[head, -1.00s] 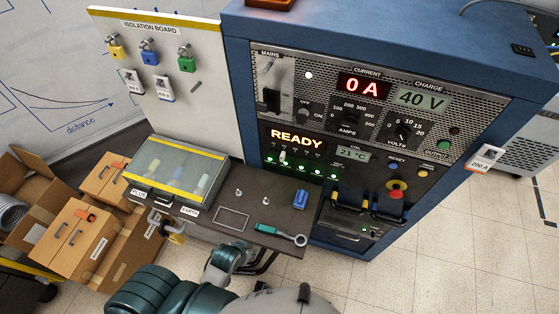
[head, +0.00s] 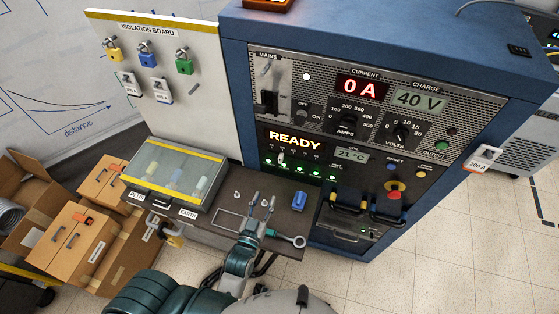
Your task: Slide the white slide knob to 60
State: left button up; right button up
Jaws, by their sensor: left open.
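The white slide knob (head: 281,157) sits on the blue cabinet's front panel (head: 300,168), under the lit READY sign and above a row of green lights. It is left of the middle of its row of small marks, which are too small to read. My left gripper (head: 262,197) is over the dark shelf below and a little left of the knob, apart from it. Its two fingers point up and away, spread open, with nothing seen between them. My right gripper is not in view.
On the shelf (head: 228,196) are a blue block (head: 298,201), a green-handled ring tool (head: 292,240) partly behind my gripper, and small metal pegs. A clear-lidded box (head: 172,172) stands left. A red stop button (head: 394,190) and black handles are right of the knob.

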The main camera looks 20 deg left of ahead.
aim_at(280, 161)
pick_arm(q)
jog(key=w, duration=1.1)
jog(key=w+p, duration=0.1)
jog(key=w, duration=0.4)
jog(key=shift+w+d, duration=0.3)
jog(key=shift+w, duration=0.05)
grip_shut()
